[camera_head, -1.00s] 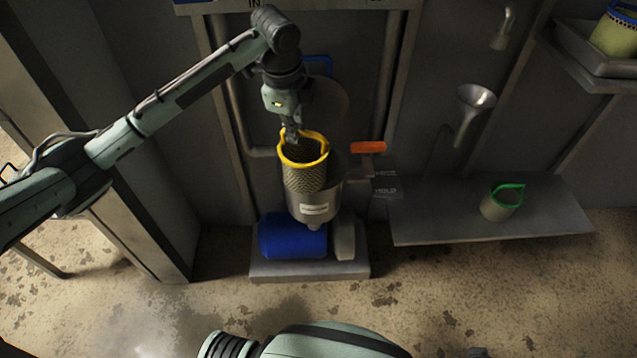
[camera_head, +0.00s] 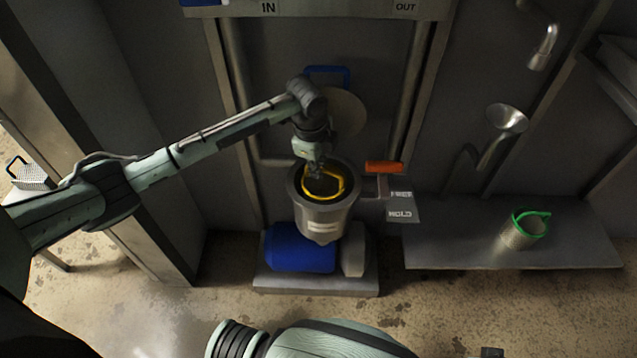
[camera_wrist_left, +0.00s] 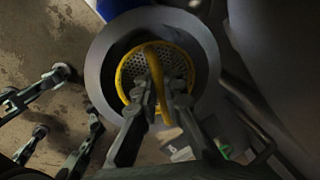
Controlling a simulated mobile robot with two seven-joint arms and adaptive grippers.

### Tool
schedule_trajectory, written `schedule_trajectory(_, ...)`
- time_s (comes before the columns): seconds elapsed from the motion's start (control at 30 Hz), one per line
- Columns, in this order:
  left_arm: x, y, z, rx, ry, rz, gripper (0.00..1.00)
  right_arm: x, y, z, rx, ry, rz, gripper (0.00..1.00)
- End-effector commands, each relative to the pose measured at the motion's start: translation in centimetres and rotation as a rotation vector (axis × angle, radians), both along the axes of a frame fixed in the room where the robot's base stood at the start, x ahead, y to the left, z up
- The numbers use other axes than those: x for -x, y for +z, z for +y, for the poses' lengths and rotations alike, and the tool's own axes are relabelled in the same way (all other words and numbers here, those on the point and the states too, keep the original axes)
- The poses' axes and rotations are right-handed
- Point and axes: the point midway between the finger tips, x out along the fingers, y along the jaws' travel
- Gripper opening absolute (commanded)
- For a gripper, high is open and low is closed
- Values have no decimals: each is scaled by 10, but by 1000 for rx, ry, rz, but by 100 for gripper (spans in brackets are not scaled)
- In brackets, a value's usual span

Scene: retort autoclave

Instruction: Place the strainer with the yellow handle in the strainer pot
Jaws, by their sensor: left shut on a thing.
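The strainer with the yellow handle (camera_head: 340,186) sits down inside the grey metal strainer pot (camera_head: 326,219), with its yellow rim below the pot's top edge. My left gripper (camera_head: 314,171) is shut on the yellow handle at the back of the pot's mouth. In the left wrist view, my left gripper (camera_wrist_left: 160,104) has the yellow handle (camera_wrist_left: 154,65) between its fingers, and the perforated strainer floor shows inside the pot's wide ring (camera_wrist_left: 98,75). The strainer's outer wall is hidden by the pot. My right gripper is not clearly in view.
A blue motor (camera_head: 298,248) sits below the pot. An orange lever (camera_head: 385,167) and the FREE and HOLD labels are just right of it. A green-handled strainer (camera_head: 523,233) stands on the right shelf (camera_head: 450,245), below a metal funnel (camera_head: 506,119). Another strainer (camera_head: 32,178) is at far left.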

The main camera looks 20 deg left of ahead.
Motion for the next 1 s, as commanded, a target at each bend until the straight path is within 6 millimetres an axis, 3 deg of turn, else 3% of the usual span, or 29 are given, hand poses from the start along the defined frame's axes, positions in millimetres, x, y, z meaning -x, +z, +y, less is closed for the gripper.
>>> schedule_trajectory(0.17, 0, -12, 0, 1, 1, 0, 0, -1, 3, 0, 1, 0, -4, 100)
schedule_trajectory(0.4, 0, -46, 0, 0, 1, 0, 0, 3, 4, -1, 5, -1, 6, 100)
schedule_trajectory(0.8, 0, -52, 0, 1, 0, -1, 0, 4, 8, -1, 7, 1, 2, 100)
schedule_trajectory(0.83, 0, -52, 0, 1, 0, -1, 11, 4, 8, -2, 7, 1, 3, 100)
schedule_trajectory(1.0, 0, -52, 0, 1, 0, -1, 29, 4, 7, -2, 8, 1, 3, 100)
